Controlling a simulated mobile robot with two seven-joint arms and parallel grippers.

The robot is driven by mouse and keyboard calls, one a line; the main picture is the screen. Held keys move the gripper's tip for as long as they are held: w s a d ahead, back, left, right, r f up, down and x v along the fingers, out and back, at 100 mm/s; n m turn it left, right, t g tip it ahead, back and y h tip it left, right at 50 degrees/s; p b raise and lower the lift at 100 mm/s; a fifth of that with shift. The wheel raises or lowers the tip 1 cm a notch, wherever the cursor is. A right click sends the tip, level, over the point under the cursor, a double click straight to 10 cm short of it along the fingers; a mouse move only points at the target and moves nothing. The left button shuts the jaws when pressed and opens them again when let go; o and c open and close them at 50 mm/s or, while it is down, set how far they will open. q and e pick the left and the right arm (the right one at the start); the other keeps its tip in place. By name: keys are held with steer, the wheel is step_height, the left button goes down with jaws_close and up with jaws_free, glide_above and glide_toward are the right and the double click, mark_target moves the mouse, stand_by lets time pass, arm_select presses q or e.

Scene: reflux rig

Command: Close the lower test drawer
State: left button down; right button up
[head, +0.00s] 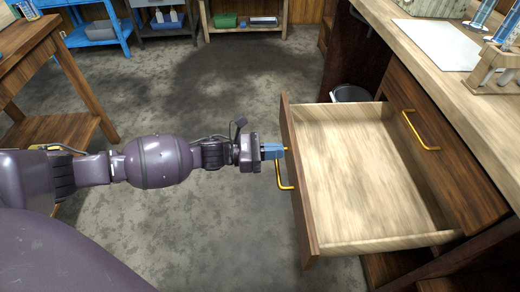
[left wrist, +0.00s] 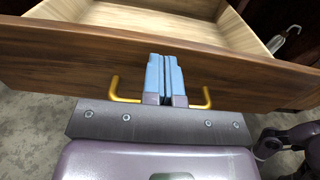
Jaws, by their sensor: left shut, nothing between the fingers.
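The lower test drawer (head: 365,175) is pulled well out of the wooden bench and looks empty inside. Its wooden front panel (left wrist: 45,55) spans the left wrist view, with a yellow handle (head: 284,178) on its outer face; the handle also shows in the left wrist view (left wrist: 118,92). My left gripper (head: 278,151) is shut and empty, its blue fingertips (left wrist: 165,75) at the drawer front, within the span of the handle. I cannot tell whether they touch the panel. My right gripper is not in view.
Another closed drawer (head: 430,135) with a yellow handle sits above and right in the bench. A white sheet (head: 438,44) and a wooden rack (head: 495,75) are on the benchtop. A dark bin (head: 350,93) stands behind the open drawer. Clear floor lies left of it.

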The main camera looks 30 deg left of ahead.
arm_select(q)
steer(key=shift+x, duration=0.9)
steer(key=b+x, duration=0.4)
steer(key=x, duration=2.5)
steer(key=shift+a, duration=0.15)
